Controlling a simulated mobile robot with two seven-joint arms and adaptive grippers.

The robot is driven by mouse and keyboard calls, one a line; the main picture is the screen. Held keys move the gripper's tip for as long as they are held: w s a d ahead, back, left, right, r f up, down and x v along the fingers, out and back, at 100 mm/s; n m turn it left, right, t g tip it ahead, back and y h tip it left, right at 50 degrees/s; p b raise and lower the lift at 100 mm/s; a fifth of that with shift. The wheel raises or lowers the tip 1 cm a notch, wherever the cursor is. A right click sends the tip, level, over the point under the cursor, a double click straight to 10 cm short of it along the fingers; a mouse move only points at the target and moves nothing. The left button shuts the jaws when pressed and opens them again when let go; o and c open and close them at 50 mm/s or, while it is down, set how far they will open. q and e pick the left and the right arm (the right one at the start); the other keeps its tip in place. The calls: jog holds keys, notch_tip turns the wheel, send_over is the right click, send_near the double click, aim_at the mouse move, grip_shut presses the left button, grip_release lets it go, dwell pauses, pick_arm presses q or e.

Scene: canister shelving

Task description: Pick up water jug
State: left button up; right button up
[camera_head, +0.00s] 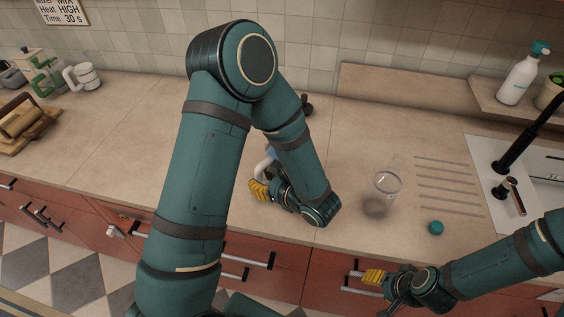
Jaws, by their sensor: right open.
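A pale white and blue object, perhaps the water jug (264,166), stands on the counter behind my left forearm. Most of it is hidden, so I cannot tell its full shape. My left gripper (258,190) has its yellow fingers right at the near side of this object. Whether they are closed on it I cannot tell. A clear, empty-looking container (387,183) with a round rim is on the counter to the right. My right gripper (369,276) is open and empty near the counter's front edge, in front of the red drawers.
The sink with a black tap (515,150) is at the right. A white bottle (520,78) stands on the ledge.

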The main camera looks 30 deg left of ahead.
pick_arm(q)
jog(key=shift+x, duration=1.05)
grip_shut()
jog(key=shift+r, duration=0.1)
